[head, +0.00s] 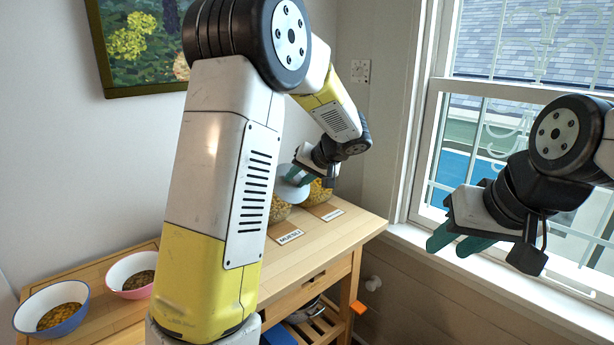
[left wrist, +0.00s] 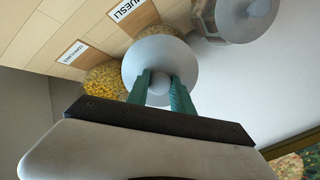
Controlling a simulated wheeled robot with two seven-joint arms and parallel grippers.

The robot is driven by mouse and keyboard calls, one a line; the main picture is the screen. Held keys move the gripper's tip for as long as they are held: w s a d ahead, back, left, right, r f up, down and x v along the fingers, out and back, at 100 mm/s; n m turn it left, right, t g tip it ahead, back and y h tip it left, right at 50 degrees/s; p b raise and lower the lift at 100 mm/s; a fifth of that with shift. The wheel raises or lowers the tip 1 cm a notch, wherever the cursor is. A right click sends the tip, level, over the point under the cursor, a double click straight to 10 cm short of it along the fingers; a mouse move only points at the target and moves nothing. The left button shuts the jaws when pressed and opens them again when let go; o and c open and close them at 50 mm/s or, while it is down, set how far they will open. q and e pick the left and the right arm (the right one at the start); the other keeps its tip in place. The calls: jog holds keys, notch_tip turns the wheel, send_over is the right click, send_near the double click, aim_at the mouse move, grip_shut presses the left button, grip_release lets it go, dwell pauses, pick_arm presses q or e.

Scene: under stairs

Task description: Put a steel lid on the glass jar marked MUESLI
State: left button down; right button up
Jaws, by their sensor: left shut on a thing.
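My left gripper (head: 299,180) is shut on the knob of a round steel lid (head: 288,190), held above the table near the jars. The lid also shows in the left wrist view (left wrist: 160,52), with the knob between the teal fingers. The MUESLI card (head: 290,237) lies at the table's front; it also shows in the left wrist view (left wrist: 131,8). The jar behind it (head: 279,209) is partly hidden by my arm and the lid. I cannot tell whether the lid touches it. My right gripper (head: 450,248) is open and empty before the window.
A cornflakes jar (head: 318,194) stands right of the MUESLI jar, behind its own card (head: 332,215). Another jar with a knobbed steel lid (left wrist: 245,18) shows in the left wrist view. Blue (head: 52,308) and pink (head: 131,274) bowls stand at the table's left.

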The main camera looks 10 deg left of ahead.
aim_at(289, 184)
pick_arm(q)
jog(key=shift+x, duration=2.5)
jog(key=shift+x, duration=1)
jog(key=c, duration=0.6)
grip_release()
jog(key=shift+o, duration=0.2)
jog(key=shift+v, duration=3.05)
jog(key=shift+s+a, duration=0.1)
